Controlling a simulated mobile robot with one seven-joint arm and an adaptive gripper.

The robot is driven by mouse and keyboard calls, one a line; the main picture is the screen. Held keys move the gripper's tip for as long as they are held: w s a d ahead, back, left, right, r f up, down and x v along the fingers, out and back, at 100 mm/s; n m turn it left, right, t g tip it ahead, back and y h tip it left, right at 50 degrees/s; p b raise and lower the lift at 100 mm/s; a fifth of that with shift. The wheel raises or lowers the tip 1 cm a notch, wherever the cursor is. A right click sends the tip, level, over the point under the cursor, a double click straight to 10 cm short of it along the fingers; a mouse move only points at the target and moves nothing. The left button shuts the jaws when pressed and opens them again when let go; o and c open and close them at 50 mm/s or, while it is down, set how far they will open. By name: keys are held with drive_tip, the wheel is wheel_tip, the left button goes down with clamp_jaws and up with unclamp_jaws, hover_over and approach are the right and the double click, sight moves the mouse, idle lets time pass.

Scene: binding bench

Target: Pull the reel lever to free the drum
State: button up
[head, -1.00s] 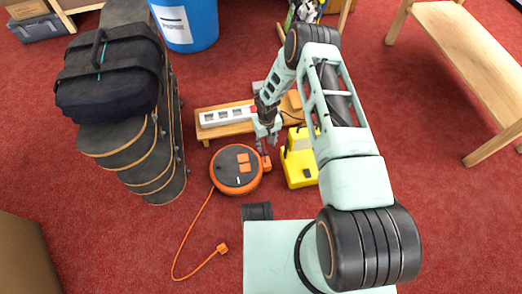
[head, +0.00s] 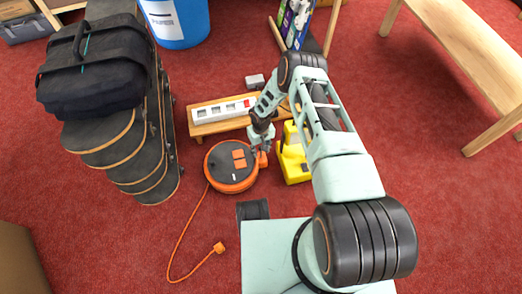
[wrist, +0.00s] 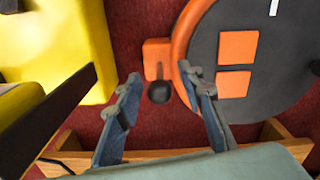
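The cable reel (head: 231,167) lies flat on the red carpet, with an orange rim, a dark disc and two orange squares on top. It fills the upper right of the wrist view (wrist: 238,50). At its side is an orange block (wrist: 156,53) with a short lever ending in a black knob (wrist: 158,92). My gripper (head: 260,150) points down at that side of the reel. In the wrist view my gripper (wrist: 160,77) is open, with one finger on either side of the knob in the picture. I cannot tell whether either finger touches it.
A low wooden stand (head: 205,129) holds a white power strip (head: 222,110) just behind the reel. A yellow object (head: 295,165) stands close right of my gripper. Stacked skateboards (head: 115,150) with a black bag (head: 90,75) stand left. An orange cord (head: 181,232) runs forward across open carpet.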

drive_tip(key=shift+c, duration=0.5)
clamp_jaws()
